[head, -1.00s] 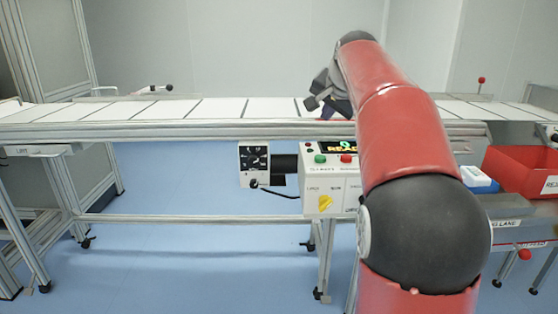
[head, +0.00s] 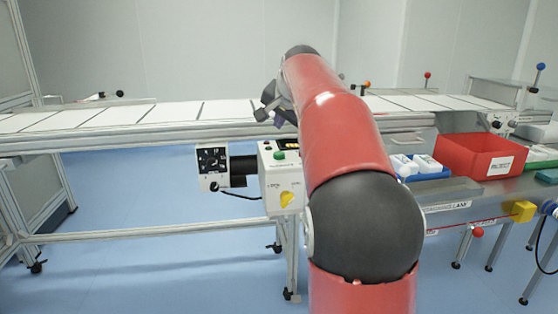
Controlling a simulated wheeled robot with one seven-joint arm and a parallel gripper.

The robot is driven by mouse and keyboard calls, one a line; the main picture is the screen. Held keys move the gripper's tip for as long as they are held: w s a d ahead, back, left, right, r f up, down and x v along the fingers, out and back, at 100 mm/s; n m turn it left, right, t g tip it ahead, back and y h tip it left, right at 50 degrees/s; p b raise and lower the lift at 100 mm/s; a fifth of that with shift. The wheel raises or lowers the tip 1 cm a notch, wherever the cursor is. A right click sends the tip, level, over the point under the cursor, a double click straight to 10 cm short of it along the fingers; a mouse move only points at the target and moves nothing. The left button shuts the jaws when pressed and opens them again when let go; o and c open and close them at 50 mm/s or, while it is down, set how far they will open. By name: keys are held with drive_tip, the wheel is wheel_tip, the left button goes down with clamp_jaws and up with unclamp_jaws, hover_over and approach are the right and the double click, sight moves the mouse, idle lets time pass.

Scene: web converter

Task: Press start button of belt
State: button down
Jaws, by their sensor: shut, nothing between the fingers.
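The right part of the box is hidden behind my red arm. The white segmented belt (head: 160,113) runs across the view. My gripper (head: 268,108) is shut and empty at the belt's near edge, above and slightly left of the green button and apart from it. My arm partly covers it, and its fingertips are hard to make out.
At right, a red bin (head: 480,156) and a blue tray (head: 425,174) with white items stand on a lower metal lane. Blue floor in front is clear.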

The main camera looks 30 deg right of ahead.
sight(280, 154)
wheel_tip(280, 154, down, 5)
drive_tip(key=b, duration=0.3)
idle(1.9)
drive_tip(key=shift+f+b, duration=0.3)
drive_tip(key=shift+f, duration=0.05)
